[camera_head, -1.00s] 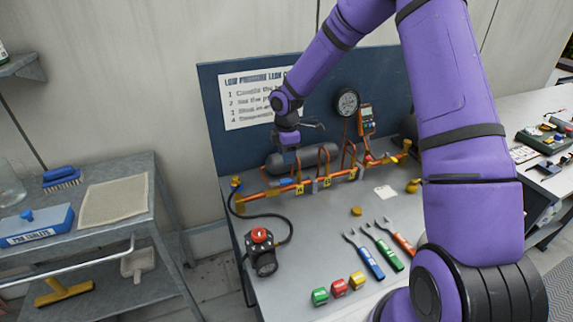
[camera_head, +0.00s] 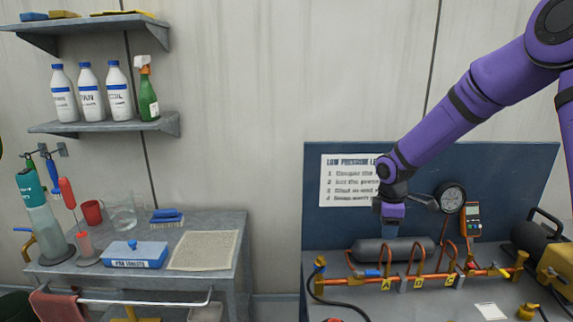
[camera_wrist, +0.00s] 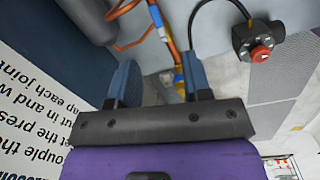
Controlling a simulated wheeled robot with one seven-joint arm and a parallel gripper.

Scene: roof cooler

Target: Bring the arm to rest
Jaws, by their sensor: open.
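My purple arm reaches in from the upper right of the head view. The copper pipe with a blue valve handle (camera_wrist: 178,78) shows beyond the fingers. No contact between gripper and pipework shows.
A pressure gauge (camera_head: 452,197) and an orange meter (camera_head: 470,220) are right of my gripper. A box with a red button (camera_wrist: 261,54) lies at the hose end. A side table (camera_head: 225,235) with a blue tablet box (camera_head: 135,254) and a shelf with bottles (camera_head: 90,126) are at left.

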